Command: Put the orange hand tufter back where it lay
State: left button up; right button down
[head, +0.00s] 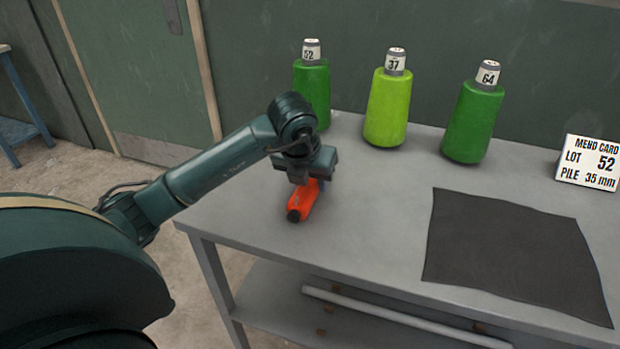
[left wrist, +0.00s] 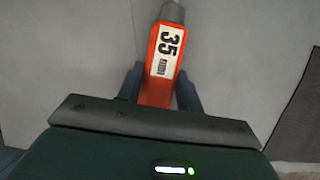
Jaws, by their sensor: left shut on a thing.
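The orange hand tufter (head: 303,202) is at the left part of the grey table (head: 350,240), with its dark end toward the front edge. My left gripper (head: 306,184) is above it and shut on it. In the left wrist view the tufter (left wrist: 162,64) lies between the two fingers (left wrist: 159,90) and bears a white label reading 35. The tufter is low over the tabletop; I cannot tell whether it touches it. My right gripper is in neither view.
Three green cones, labelled 52 (head: 312,95), 37 (head: 388,108) and 64 (head: 472,122), stand along the back. A dark mat (head: 515,255) lies at right, near a card (head: 588,163) reading LOT 52, PILE 35 mm. The tabletop between tufter and mat is clear.

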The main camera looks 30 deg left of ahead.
pick_arm(q)
jog(key=o, duration=1.2)
jog(key=shift+c, duration=0.2)
jog(key=v, duration=1.2)
jog(key=shift+p, duration=0.4)
